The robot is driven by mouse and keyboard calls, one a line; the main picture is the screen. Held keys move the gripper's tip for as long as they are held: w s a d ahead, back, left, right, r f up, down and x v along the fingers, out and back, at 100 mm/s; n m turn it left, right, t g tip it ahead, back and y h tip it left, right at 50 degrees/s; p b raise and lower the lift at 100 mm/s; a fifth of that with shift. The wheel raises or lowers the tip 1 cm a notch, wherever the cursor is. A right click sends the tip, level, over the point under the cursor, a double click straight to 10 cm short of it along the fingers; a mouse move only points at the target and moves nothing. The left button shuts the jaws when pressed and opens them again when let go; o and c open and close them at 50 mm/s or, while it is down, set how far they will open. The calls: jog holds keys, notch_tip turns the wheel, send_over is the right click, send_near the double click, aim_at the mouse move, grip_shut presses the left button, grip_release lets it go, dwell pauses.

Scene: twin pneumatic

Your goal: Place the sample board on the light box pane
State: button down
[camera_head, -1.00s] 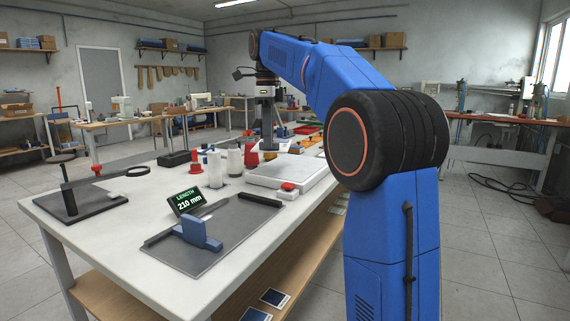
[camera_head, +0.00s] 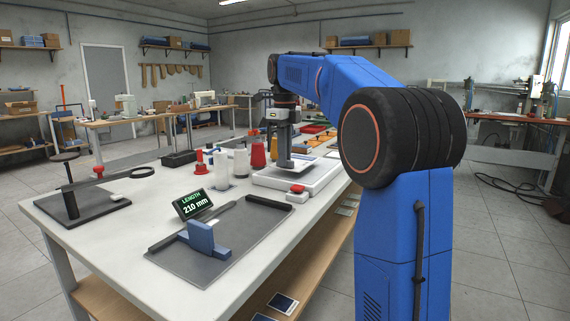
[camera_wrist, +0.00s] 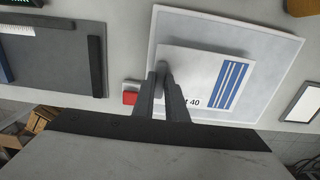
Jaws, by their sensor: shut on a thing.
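The sample board (camera_wrist: 205,65) is a white card with blue stripes and partly hidden lettering ending in "40", seen in the wrist view. My gripper (camera_wrist: 163,72) is shut on the board's left part, with its fingers covering some of it. In the head view the white light box (camera_head: 268,182) stands on the table under my gripper (camera_head: 285,165). I cannot tell whether the board touches the pane.
A red-button switch box (camera_head: 297,195) stands at the light box's front. Thread spools (camera_head: 257,155) and white cylinders (camera_head: 221,170) stand left of the light box.

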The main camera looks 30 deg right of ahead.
jog(key=shift+f, duration=1.25)
jog(key=shift+f, duration=0.1)
jog(key=c, duration=1.8)
grip_release()
jog(key=shift+o, duration=0.2)
notch_tip(320, 180, up, 12)
